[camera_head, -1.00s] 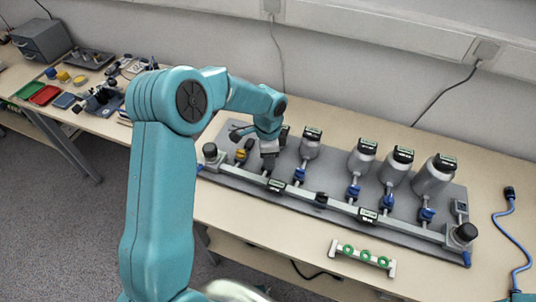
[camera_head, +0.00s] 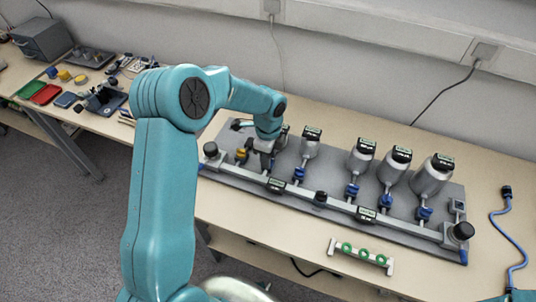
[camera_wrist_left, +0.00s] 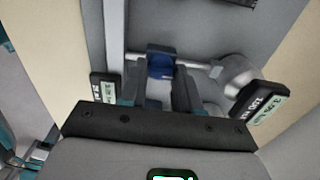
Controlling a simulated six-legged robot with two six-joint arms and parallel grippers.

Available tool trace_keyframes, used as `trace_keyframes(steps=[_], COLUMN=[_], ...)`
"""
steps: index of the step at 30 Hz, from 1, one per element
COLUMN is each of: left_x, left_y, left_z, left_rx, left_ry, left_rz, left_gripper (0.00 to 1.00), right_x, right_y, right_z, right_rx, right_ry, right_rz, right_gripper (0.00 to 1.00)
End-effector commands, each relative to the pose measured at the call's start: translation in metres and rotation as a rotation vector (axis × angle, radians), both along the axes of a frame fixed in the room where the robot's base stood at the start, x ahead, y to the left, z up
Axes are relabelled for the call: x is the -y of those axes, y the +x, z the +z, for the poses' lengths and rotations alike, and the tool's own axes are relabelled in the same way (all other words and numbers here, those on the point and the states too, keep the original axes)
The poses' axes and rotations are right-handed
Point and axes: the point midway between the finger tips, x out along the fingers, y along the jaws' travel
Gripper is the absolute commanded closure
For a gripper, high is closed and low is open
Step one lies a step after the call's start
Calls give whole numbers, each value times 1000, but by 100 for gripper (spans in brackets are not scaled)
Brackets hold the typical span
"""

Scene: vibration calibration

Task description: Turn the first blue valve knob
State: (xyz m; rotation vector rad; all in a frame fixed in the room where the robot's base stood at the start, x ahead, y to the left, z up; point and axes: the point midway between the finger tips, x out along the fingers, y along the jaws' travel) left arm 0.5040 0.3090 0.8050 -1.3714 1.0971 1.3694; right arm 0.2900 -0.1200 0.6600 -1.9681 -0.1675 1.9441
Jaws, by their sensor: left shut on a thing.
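The grey calibration board (camera_head: 330,220) lies on the table with a row of grey metal canisters, each with a small display. My left gripper (camera_head: 266,163) reaches down at the board's left part, between a yellow knob (camera_head: 241,154) and the first canister clear of my arm (camera_head: 310,147). In the left wrist view the gripper (camera_wrist_left: 159,76) is shut on a blue valve knob (camera_wrist_left: 160,66) on a thin pipe. In the head view my gripper hides that knob. Other blue knobs (camera_head: 299,174) stand along the board to the right. My right gripper is not in view.
A white rack with green rings (camera_head: 361,256) lies in front of the board. A blue cable (camera_head: 512,235) lies on the table at the right. A second table at the left holds red and green trays (camera_head: 46,94) and tools. A wall stands close behind.

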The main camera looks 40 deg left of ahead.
Motion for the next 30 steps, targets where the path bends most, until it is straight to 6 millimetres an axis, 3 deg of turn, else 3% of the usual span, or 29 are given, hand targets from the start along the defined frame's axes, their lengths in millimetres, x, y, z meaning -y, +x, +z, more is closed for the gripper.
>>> trace_keyframes(steps=[8, 9, 11, 12, 23, 26, 30], left_x=[1, 1, 1, 1, 0, 0, 0], left_y=[2, 1, 1, 1, 1, 1, 1], left_z=[1, 1, 1, 1, 8, 24, 61], left_rx=[5, 5, 5, 4, 3, 6, 8], left_ry=[0, 0, 0, 0, 2, 2, 2], left_rz=[-2, -2, -2, -2, 0, 0, -1], left_gripper=[98, 65, 45, 42, 42, 42, 42], right_x=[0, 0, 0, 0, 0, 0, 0], right_y=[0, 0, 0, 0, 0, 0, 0], right_z=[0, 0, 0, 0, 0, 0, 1], right_rx=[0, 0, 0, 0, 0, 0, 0], right_ry=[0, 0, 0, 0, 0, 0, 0], right_rz=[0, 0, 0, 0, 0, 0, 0], right_gripper=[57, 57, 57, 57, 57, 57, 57])
